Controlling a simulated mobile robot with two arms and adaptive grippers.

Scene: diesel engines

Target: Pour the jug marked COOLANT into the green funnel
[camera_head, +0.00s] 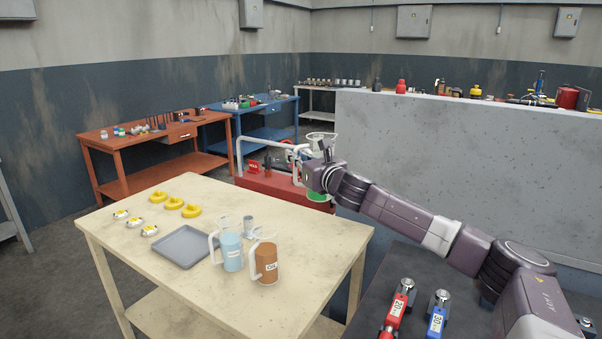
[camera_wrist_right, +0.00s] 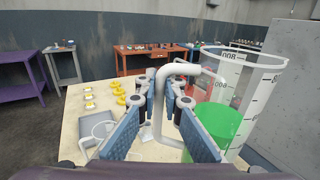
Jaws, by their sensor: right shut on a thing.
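My right gripper (camera_head: 312,176) is shut on the white handle (camera_wrist_right: 159,103) of a clear jug. The jug (camera_wrist_right: 264,85) has scale marks and green liquid (camera_wrist_right: 218,122) in its lower part. It is raised, roughly upright, in front of the red machine in the head view; its green lower part (camera_head: 318,195) shows under the gripper. No COOLANT mark is readable on it. I cannot make out a green funnel. My left gripper is out of view.
The pale table (camera_head: 200,301) holds a grey tray (camera_head: 185,246), yellow rings (camera_head: 175,203) and small white-and-yellow parts (camera_head: 134,222). The red machine (camera_head: 268,190) with white piping stands behind it. A grey wall block (camera_head: 480,160) is at right. A dark surface with red and blue items lies front right.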

